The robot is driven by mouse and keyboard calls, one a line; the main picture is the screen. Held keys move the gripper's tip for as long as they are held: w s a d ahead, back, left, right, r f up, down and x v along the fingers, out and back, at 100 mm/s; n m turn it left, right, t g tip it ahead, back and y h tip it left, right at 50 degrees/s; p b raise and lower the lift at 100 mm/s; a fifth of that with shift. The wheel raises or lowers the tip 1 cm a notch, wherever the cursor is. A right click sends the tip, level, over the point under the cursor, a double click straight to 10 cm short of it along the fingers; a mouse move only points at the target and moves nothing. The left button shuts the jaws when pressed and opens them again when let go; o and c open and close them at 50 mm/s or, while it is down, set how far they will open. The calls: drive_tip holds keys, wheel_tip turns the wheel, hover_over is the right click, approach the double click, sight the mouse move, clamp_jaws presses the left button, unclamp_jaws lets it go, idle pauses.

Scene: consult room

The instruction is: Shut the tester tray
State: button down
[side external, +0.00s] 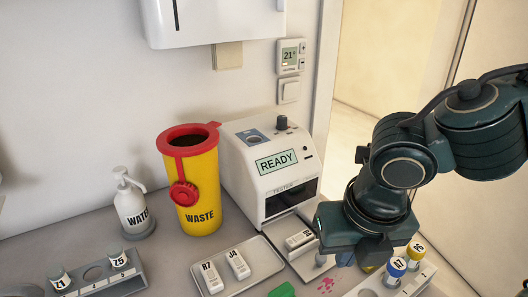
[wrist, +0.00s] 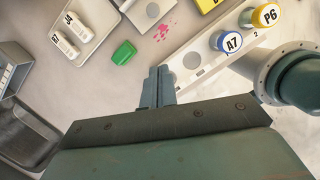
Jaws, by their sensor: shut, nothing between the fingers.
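The tester (side external: 268,165) is a white box whose screen reads READY. Its tray (side external: 304,266) is pulled out at the front, below the dark opening, with a white labelled cassette (side external: 299,240) lying on it. My gripper (side external: 345,259) is low, just right of the tray's front end, and its dark body hides part of that area. In the wrist view my gripper's fingers (wrist: 158,86) are together and empty. A pale piece (wrist: 146,10) at the top edge there may be the end of the tray; I cannot tell for sure.
A green block (side external: 282,290) lies in front. A rack with capped tubes (side external: 395,269) stands right of my gripper. The yellow waste bin (side external: 198,195) stands left of the tester. Pink spots (wrist: 165,28) mark the table.

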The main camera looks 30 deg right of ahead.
sight(291, 236)
drive_tip(key=x, duration=0.8)
drive_tip(key=shift+d+f, duration=0.1)
drive_tip(key=shift+f, duration=0.3)
drive_tip(key=shift+w+d+f, duration=0.35)
drive_tip(key=shift+w+f, duration=0.1)
drive_tip(key=shift+w, duration=0.25)
drive_tip(key=shift+w+d+f, duration=0.1)
drive_tip(key=shift+w+d, duration=0.15)
drive_tip(key=shift+w, duration=0.35)
drive_tip(key=shift+w+d+f, duration=0.1)
drive_tip(key=shift+w+d, duration=0.2)
drive_tip(key=shift+w, duration=0.3)
drive_tip(key=w, duration=1)
drive_tip(key=shift+w, duration=0.3)
